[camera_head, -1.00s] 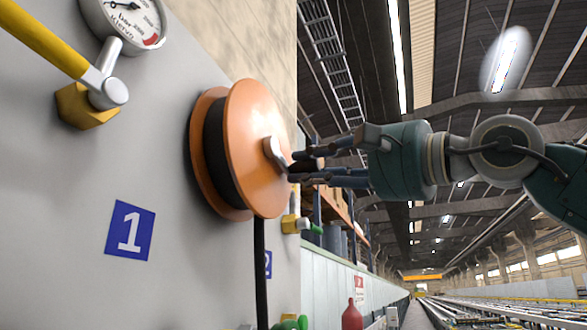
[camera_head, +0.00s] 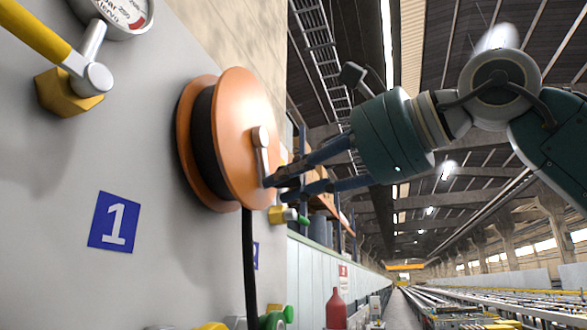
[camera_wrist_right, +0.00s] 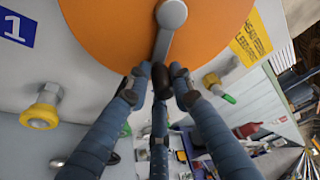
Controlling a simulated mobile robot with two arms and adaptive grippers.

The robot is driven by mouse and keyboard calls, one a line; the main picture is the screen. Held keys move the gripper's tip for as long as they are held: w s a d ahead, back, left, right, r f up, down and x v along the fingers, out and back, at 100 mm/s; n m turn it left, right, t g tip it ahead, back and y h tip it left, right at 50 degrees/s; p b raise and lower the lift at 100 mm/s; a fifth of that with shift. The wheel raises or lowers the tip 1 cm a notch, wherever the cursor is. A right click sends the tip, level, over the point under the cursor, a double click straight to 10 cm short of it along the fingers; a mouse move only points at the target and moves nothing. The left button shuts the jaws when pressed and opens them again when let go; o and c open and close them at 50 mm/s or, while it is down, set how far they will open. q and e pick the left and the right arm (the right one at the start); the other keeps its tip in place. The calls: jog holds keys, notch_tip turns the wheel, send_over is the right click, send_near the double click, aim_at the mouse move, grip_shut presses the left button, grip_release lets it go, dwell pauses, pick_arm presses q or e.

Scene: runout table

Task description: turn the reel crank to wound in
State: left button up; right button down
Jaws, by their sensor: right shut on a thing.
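The orange reel (camera_head: 245,100) with a dark hose wound in it is mounted on the grey panel at centre left. Its metal crank (camera_head: 262,150) points downward from the hub in the head view. The crank also shows in the right wrist view (camera_wrist_right: 167,30), running down to a dark knob between my fingers. My right gripper (camera_head: 275,186) is shut on the crank's handle at its lower end, just in front of the reel face. The fingers partly hide the knob. My left gripper is not in view.
A pressure gauge (camera_head: 125,12) and a yellow lever (camera_head: 35,32) are at the upper left of the panel. A blue "1" sign (camera_head: 114,222) is below. The hose (camera_head: 249,265) hangs straight down. A green-handled valve (camera_head: 290,215) sits close below the gripper.

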jog(key=shift+s+a+f+m+g+p, duration=0.15)
jog(key=shift+s+a+m+g+p, duration=0.1)
jog(key=shift+s+m+g+p, duration=0.5)
jog(key=shift+s+a+f+m+g+p, duration=0.15)
jog(key=shift+s+a+m+p, duration=0.2)
jog(key=shift+m, duration=0.7)
jog(key=shift+s+d, duration=0.1)
jog(key=c, duration=1.6)
grip_release()
jog(key=shift+d, duration=0.1)
jog(key=v, duration=1.2)
jog(key=shift+s+r, duration=0.1)
jog(key=shift+r, duration=0.05)
jog(key=shift+c, duration=0.4)
